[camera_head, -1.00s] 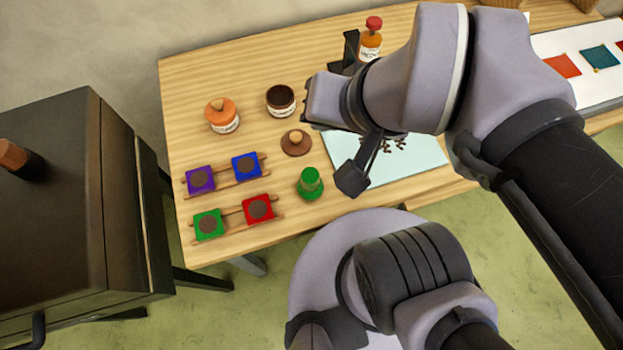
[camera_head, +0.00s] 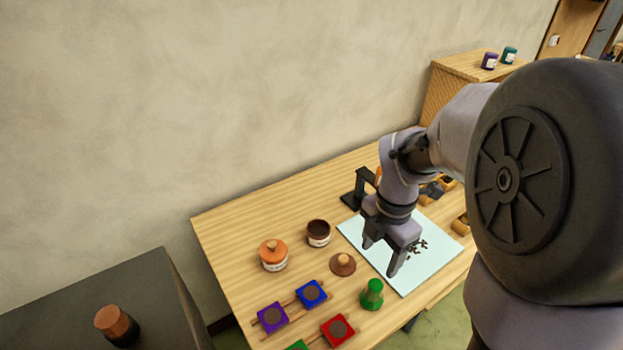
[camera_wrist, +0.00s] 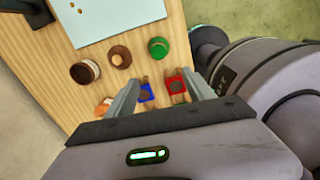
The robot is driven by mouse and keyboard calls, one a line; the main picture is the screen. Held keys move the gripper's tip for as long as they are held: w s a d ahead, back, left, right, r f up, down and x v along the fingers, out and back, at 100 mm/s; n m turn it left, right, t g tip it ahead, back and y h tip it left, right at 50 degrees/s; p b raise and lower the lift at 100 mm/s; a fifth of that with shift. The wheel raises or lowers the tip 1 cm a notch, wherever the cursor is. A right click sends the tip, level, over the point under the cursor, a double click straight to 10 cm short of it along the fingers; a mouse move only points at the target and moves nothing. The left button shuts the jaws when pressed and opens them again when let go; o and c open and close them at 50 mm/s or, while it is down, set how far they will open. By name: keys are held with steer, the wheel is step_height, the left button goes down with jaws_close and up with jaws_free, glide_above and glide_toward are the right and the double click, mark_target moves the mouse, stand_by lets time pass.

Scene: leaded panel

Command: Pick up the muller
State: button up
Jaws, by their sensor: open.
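The green muller (camera_head: 372,294) stands upright on the wooden table, beside the near left edge of the pale blue plate (camera_head: 410,285). It also shows in the wrist view (camera_wrist: 158,48), beyond the fingertips. My gripper (camera_head: 381,257) is open and empty, fingers pointing down, over the left part of the plate in the head view. The muller is apart from it, lower and a little left in that picture. In the wrist view, my gripper (camera_wrist: 162,84) has its fingers spread with nothing between them but the view of the table.
A brown lid with a wooden knob (camera_head: 343,264) lies left of the muller. Behind it are an open brown jar (camera_head: 318,233) and an orange-lidded jar (camera_head: 273,255). Blue (camera_head: 311,294), purple (camera_head: 272,317) and red (camera_head: 338,330) square pieces lie nearby. Brown bits (camera_head: 418,248) lie on the plate.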

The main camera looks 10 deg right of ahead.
mark_target(375, 286)
steer(key=shift+n, duration=0.3)
steer(key=f+b, duration=0.2)
steer(key=f, duration=0.2)
steer(key=d+f+b, duration=0.1)
steer(key=f+b, duration=0.1)
steer(key=f, duration=0.2)
steer(key=f+b, duration=0.2)
steer(key=f, duration=0.2)
steer(key=shift+w+d+f, duration=0.15)
steer(key=shift+w+f, duration=0.05)
steer(key=shift+f, duration=0.05)
steer(key=f+b, duration=0.1)
steer(key=f, duration=0.2)
steer(key=f+b, duration=0.2)
steer(key=shift+w+d+f, duration=0.15)
steer(key=shift+d+f, duration=0.05)
steer(key=shift+f, duration=0.2)
steer(key=shift+r, duration=0.15)
jaws_close()
